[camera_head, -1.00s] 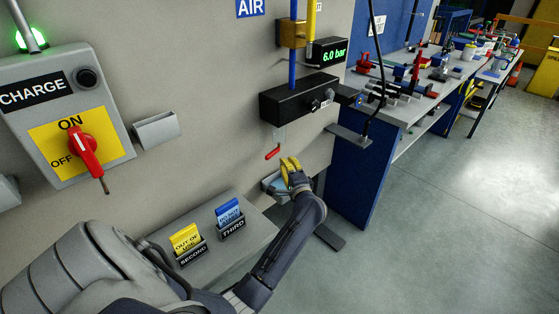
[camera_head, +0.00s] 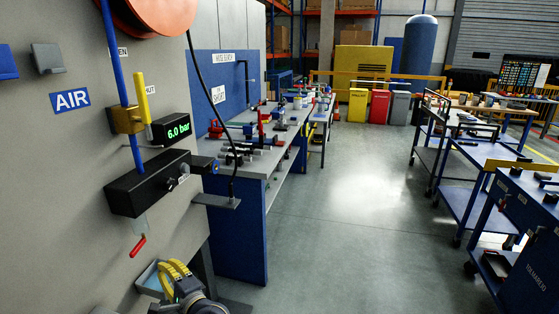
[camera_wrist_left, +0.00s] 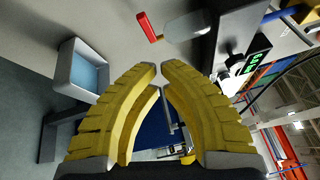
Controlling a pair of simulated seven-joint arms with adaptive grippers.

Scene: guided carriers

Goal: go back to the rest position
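My left gripper (camera_head: 172,278) shows at the bottom left of the head view, beside the wall panel and below the black air unit (camera_head: 148,183). Its yellow fingers also fill the left wrist view (camera_wrist_left: 159,76). The fingertips come together with only a sliver between them, and nothing is held. A small tray with a blue inside (camera_head: 147,280) is on the wall just behind the fingers; it also shows at the left of the wrist view (camera_wrist_left: 76,73). A red-tipped lever (camera_head: 138,247) hangs under the air unit. My right gripper is in neither view.
A blue bench (camera_head: 238,235) with tools on top stands beyond the panel. A grey shelf plate (camera_head: 216,201) juts out beside the air unit. Blue carts (camera_head: 525,235) stand at the right. The grey floor (camera_head: 345,225) between is clear.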

